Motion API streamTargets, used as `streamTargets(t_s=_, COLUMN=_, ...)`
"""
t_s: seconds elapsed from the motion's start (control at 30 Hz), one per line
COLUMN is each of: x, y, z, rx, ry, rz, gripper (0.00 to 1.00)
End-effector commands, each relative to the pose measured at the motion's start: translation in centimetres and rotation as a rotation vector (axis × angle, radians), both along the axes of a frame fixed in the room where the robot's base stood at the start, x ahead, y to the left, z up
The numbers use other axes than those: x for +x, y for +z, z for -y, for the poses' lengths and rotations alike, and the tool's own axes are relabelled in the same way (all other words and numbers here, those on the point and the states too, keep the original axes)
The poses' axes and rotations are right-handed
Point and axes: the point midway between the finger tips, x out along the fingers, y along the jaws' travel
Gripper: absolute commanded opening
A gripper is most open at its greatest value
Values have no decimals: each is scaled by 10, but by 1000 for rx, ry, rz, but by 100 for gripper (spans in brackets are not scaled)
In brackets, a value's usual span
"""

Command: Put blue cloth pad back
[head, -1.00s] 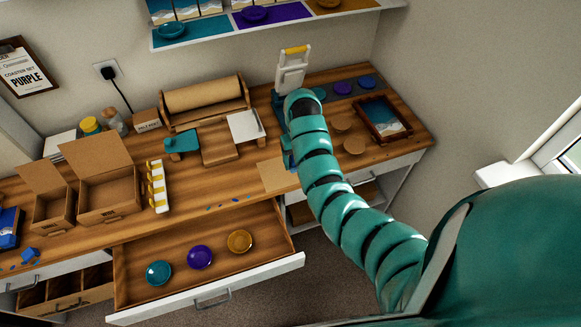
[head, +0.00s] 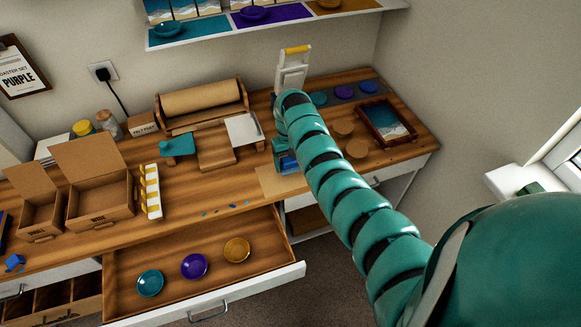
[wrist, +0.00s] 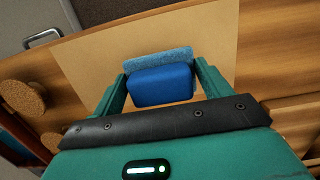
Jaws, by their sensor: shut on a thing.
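The blue cloth pad (wrist: 160,84) is between the two fingers of my gripper (wrist: 162,78) in the wrist view. It has a darker blue block-like part and a lighter, textured blue strip along its far side. My gripper is shut on it, over a brown paper sheet (wrist: 105,48) on the wooden worktop. Whether the pad touches the sheet is unclear.
An open drawer (head: 130,258) in front holds teal, purple and amber dishes. Small blue bits (head: 222,208) lie near the worktop's front edge. A framed tray (head: 387,122) and cork rounds (head: 343,128) stand at right. Cardboard boxes (head: 98,187) and a paper roll (head: 203,100) stand at left.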

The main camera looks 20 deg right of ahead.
Motion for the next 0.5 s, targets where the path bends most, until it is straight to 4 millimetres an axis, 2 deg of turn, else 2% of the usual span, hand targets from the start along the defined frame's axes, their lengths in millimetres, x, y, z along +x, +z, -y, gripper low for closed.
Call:
streamTargets(t_s=0.23, x=3, y=-4, z=-1, rx=1, ry=-4, rz=0, gripper=55)
streamTargets(t_s=0.5, x=3, y=-32, z=-1, rx=1, ry=-2, rz=-2, gripper=55)
